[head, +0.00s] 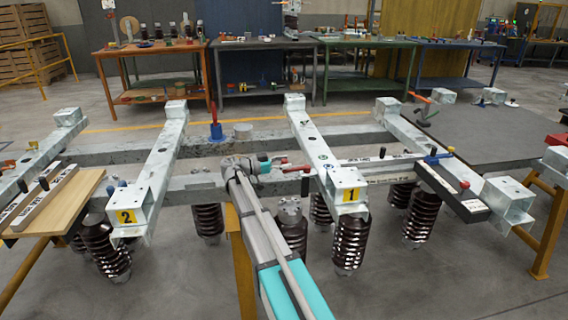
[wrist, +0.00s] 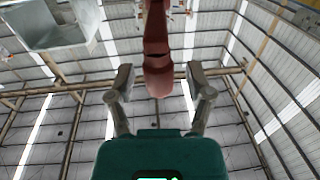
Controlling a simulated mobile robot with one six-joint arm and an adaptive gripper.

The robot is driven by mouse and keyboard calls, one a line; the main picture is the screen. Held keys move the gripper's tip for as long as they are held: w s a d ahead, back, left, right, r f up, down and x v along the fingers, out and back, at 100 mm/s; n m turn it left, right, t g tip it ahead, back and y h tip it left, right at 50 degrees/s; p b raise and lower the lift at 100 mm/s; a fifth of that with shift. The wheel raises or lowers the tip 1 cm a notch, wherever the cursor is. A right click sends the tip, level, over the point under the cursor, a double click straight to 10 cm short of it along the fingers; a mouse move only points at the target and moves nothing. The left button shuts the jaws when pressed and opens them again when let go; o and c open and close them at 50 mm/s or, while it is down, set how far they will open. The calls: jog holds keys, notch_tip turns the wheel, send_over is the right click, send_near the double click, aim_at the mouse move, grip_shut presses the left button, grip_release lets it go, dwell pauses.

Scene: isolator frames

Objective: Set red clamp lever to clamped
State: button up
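A red lever handle (wrist: 157,70) hangs into the wrist view from the top, between the two fingers of my gripper (wrist: 160,80). The fingers are spread, with a visible gap on each side of the handle. In the head view, my gripper (head: 279,160) is at the middle of the near grey beam. A small red handle (head: 297,168) shows just right of the fingertips, with a dark upright part beside it. The lever's pivot and base are not clear. Another red lever (head: 214,112) stands upright on a blue base on the rear beam.
Galvanized crossbars carry yellow plates 1 (head: 353,195) and 2 (head: 126,217), with dark ribbed insulators (head: 350,243) below. A wooden board (head: 60,197) lies at left and a grey table (head: 490,135) at right. In the wrist view, a metal bracket (wrist: 50,25) is at upper left.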

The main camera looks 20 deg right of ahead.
grip_shut()
jog(key=shift+a+t, duration=0.2)
jog(key=shift+t, duration=0.1)
jog(key=shift+s, duration=0.15)
dwell(0.3)
